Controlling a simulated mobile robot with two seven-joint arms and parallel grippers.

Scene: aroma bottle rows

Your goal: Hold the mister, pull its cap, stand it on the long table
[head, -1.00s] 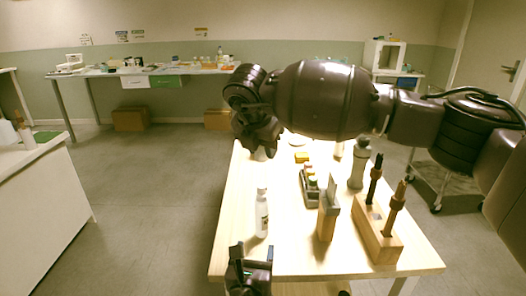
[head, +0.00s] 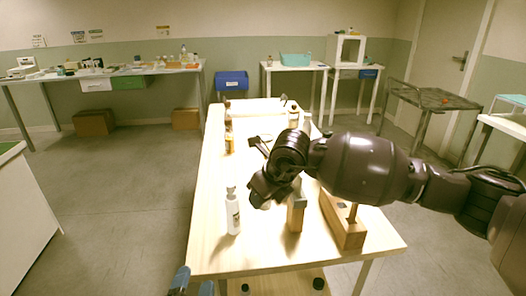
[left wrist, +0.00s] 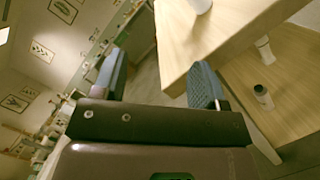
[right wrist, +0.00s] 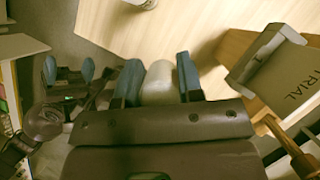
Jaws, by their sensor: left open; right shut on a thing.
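The mister, a white bottle with a narrow grey top (head: 233,214), stands upright on the near left part of the long table (head: 215,255). My left gripper (head: 193,281) is low at the table's near left corner, apart from the bottle. In the left wrist view its fingers (left wrist: 160,80) are spread and empty. My right gripper (head: 266,192) is above the table, right of the bottle. In the right wrist view it is shut on a pale rounded piece (right wrist: 158,84) that looks like the cap. In the head view I cannot make this piece out clearly.
Brown bottles (head: 229,138) stand farther back. Small bottles sit on the lower shelf; one shows in the left wrist view (left wrist: 263,96).

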